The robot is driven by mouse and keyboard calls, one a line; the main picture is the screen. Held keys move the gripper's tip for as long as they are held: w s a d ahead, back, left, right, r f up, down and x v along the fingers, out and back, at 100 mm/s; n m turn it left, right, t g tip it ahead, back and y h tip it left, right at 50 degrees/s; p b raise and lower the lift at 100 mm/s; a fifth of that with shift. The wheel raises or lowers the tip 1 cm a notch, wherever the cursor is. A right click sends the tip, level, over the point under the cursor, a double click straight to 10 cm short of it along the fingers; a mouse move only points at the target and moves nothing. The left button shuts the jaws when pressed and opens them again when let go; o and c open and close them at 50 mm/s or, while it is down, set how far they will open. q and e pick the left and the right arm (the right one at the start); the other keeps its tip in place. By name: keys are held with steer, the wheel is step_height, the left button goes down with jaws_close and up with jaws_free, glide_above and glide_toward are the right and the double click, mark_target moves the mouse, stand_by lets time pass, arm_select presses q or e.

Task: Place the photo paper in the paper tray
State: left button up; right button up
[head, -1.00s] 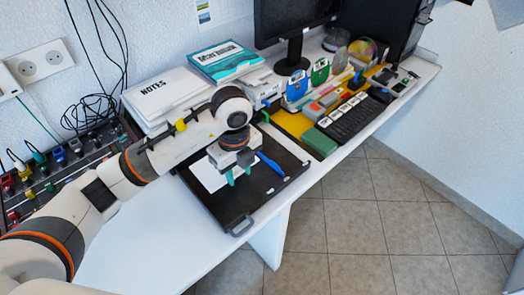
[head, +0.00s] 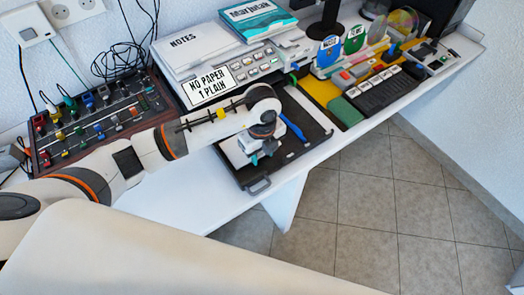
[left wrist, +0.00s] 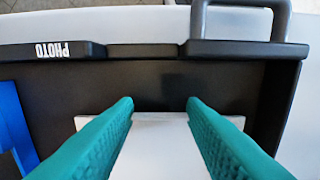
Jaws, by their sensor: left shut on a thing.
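The photo paper is a white flat stack (head: 235,153) at the left part of the black paper tray (head: 309,122). In the left wrist view the white stack (left wrist: 160,150) lies between my two teal fingers. My left gripper (head: 253,160) is shut on the stack, low over the tray. The tray's near wall (left wrist: 140,51) carries a PHOTO label and a grey handle (left wrist: 238,44). I cannot tell whether the stack touches the tray floor. My gripper and wrist hide part of it. My right gripper is out of view.
A blue slider (head: 293,128) lies inside the tray, right of my gripper. A printer display (head: 209,86) reading "NO PAPER 1 PLAIN" stands behind my arm. A mixer panel (head: 95,122) is at the left. The tray sits by the desk's front edge.

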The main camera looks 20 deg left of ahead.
arm_select(q)
steer(key=shift+f, duration=0.2)
steer(key=o, duration=1)
steer(key=shift+r, duration=0.15)
steer(key=shift+r, duration=0.2)
step_height(320, 180, up, 12)
steer(key=shift+f, duration=0.1)
